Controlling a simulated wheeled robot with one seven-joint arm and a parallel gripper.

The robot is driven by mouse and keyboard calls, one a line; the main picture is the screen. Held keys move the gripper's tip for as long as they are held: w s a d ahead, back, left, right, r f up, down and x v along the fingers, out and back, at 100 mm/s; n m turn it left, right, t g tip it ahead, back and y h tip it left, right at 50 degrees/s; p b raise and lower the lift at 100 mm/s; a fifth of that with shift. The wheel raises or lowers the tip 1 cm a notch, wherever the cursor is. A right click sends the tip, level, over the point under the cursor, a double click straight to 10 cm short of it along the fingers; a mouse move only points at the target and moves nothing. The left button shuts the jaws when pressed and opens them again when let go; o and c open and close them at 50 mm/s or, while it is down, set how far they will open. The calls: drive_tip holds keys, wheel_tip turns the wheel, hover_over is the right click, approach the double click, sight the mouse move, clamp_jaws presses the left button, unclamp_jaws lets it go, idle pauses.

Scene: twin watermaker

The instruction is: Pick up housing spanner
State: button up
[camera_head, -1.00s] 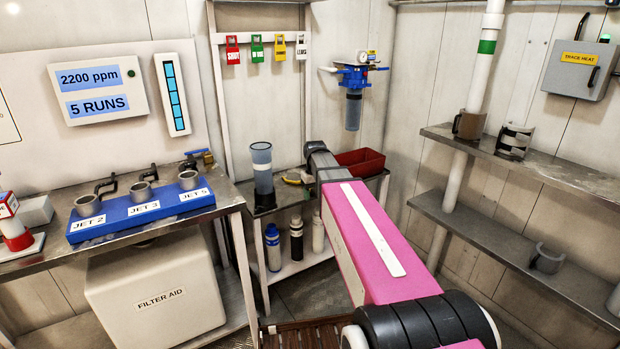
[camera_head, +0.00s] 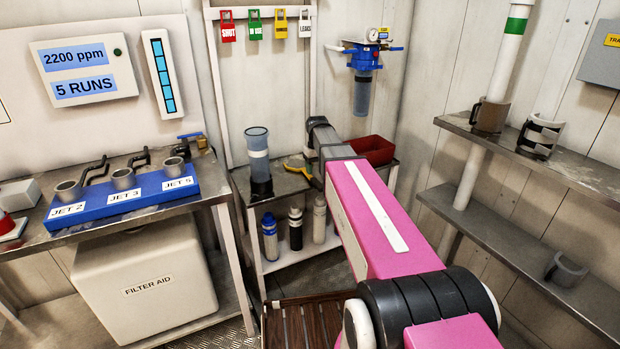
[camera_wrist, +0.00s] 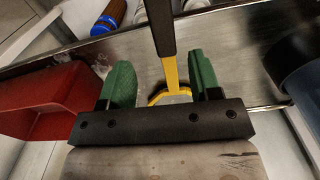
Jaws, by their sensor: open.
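The housing spanner (camera_wrist: 170,70) has a black handle and a yellow hooked end. In the wrist view it runs between the two green fingers of my gripper (camera_wrist: 162,80), which stand apart on either side with gaps to it. The spanner appears to lie on the metal top of the small corner table (camera_wrist: 230,60).
A red bin (camera_wrist: 45,98) stands close on the left in the wrist view, and also at the table's right in the head view (camera_head: 372,150). A clear filter housing (camera_head: 259,165) stands at the table's left.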

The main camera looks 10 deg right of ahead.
sight(315, 180)
drive_tip(key=shift+s+a+f, duration=0.1)
drive_tip(key=shift+a+f, duration=0.05)
drive_tip(key=shift+f, duration=1.25)
drive_tip(key=shift+s+a+f, duration=0.1)
drive_tip(key=shift+f, duration=1.25)
clamp_jaws()
